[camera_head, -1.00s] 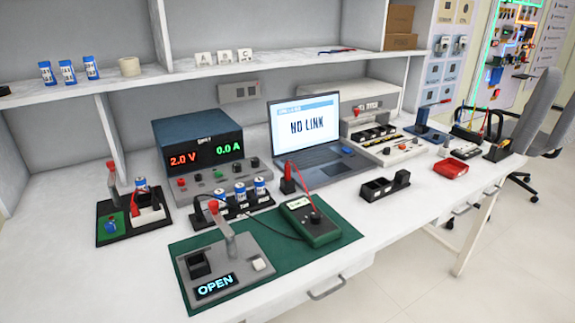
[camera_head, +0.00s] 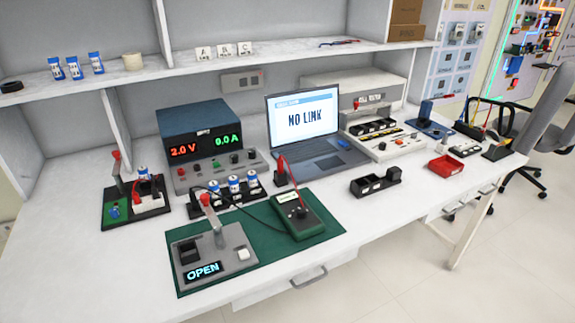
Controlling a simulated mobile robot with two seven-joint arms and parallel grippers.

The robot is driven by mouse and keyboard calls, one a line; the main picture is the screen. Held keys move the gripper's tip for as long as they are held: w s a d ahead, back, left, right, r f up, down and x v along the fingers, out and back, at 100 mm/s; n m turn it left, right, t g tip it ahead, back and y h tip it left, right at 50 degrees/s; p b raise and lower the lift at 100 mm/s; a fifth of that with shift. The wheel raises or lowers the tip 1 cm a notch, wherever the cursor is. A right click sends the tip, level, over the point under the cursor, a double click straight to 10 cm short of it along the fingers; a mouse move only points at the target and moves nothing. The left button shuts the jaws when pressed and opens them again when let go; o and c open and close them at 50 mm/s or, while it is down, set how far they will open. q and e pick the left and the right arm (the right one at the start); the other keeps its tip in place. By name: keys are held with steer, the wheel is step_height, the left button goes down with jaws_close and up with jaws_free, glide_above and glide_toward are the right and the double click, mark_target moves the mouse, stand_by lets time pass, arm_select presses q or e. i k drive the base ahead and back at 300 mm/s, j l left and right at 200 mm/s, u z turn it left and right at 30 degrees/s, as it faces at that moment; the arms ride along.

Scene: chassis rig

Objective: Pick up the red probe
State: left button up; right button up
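The red probe (camera_head: 281,167) stands upright in a small dark holder, just in front of the laptop's left corner. A red lead runs from it to the green multimeter (camera_head: 300,212). The multimeter lies on a green mat (camera_head: 262,240). A black lead also runs from the multimeter, to the left. Neither of my grippers is in view, and nothing is touching the probe.
A power supply (camera_head: 204,148) and a rack of blue-and-white cells (camera_head: 233,188) stand left of the probe. The laptop (camera_head: 303,125) is behind it. A grey fixture (camera_head: 222,255) reading OPEN sits at the front.

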mark_target(279, 161)
steer(key=i+l, duration=0.15)
steer(key=l, duration=0.25)
steer(key=i+l+u, duration=0.15)
steer(key=l, duration=0.2)
steer(key=i+l, duration=0.1)
steer(key=l, duration=0.3)
steer(key=i+l+u, duration=0.1)
steer(key=l, duration=0.3)
steer(key=i+l+u, duration=0.1)
steer(key=l, duration=0.3)
steer(key=i+l, duration=0.15)
steer(key=l, duration=0.25)
